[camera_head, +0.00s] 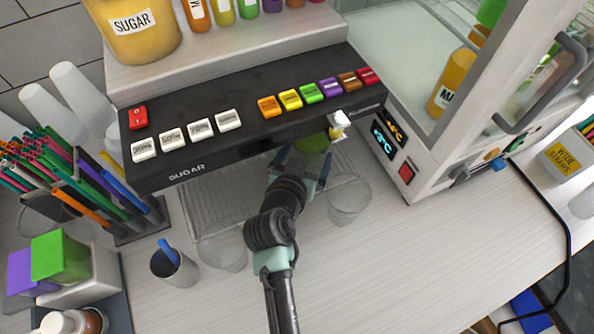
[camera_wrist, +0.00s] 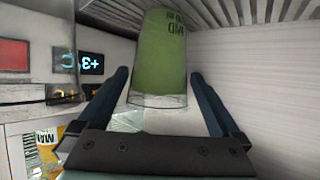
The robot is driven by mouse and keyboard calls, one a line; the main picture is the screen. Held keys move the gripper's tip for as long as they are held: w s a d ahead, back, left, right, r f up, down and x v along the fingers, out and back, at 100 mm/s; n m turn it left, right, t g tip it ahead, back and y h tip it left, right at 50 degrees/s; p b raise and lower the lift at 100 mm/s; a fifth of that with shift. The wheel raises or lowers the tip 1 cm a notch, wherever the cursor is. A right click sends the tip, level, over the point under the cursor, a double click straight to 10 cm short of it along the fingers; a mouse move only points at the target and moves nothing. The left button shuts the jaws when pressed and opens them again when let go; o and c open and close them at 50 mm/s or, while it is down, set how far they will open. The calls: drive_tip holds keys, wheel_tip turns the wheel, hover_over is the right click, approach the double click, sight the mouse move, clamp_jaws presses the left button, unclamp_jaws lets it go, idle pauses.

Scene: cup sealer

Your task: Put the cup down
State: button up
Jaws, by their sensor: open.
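The cup, clear with green contents, shows in the head view (camera_head: 313,142) under the front of the dispenser. In the wrist view the cup (camera_wrist: 160,55) appears upside down, its clear rim low in the picture and its base at the slatted grate (camera_head: 205,208). It appears to stand on the grate. My gripper (camera_head: 304,161) reaches under the dispenser from the front. In the wrist view my gripper (camera_wrist: 160,80) is open, one finger on each side of the cup, with visible gaps. The head view hides the cup's lower part.
The sugar dispenser panel (camera_head: 255,115) overhangs the grate. Clear empty cups stand right (camera_head: 349,198) and left (camera_head: 222,250) of my arm. A small cup with a blue item (camera_head: 174,266) and a straw rack (camera_head: 137,220) are further left. The right front counter is clear.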

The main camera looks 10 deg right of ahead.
drive_tip(key=b+v, duration=0.1)
drive_tip(key=v, duration=0.9)
drive_tip(key=shift+s, duration=0.2)
